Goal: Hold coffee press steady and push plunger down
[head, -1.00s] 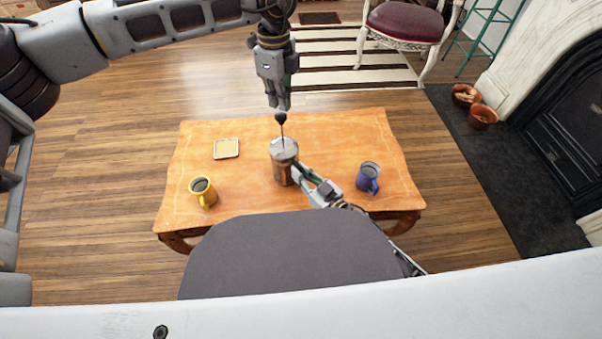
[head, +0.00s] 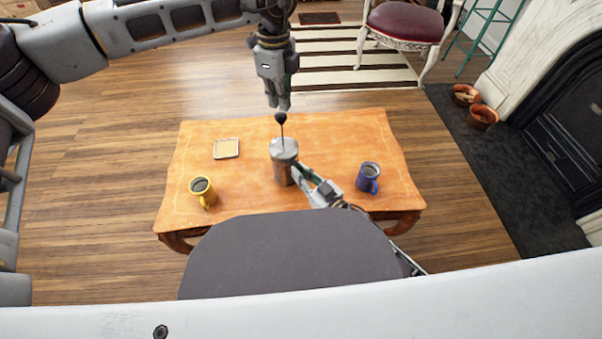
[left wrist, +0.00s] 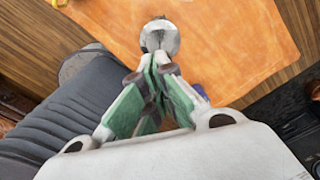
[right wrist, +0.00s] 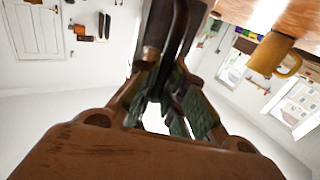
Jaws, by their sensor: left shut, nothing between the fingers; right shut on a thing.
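The coffee press (head: 284,170) stands upright on the wooden table, a metallic cylinder with a thin rod and a dark knob (head: 281,118) standing high above its lid. Its pale round top also shows in the left wrist view (left wrist: 160,37), beyond the fingertips. My left gripper (head: 279,106) is shut and empty, pointing down just above the knob; I cannot tell whether they touch. My right gripper (head: 300,178) is shut on the coffee press, from its lower right side.
A yellow mug (head: 202,191) with dark liquid stands at the table's left, and a blue mug (head: 368,178) at its right. A small square tile (head: 226,148) lies at the back left of the table (head: 335,130). A red-seated chair (head: 405,22) stands behind.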

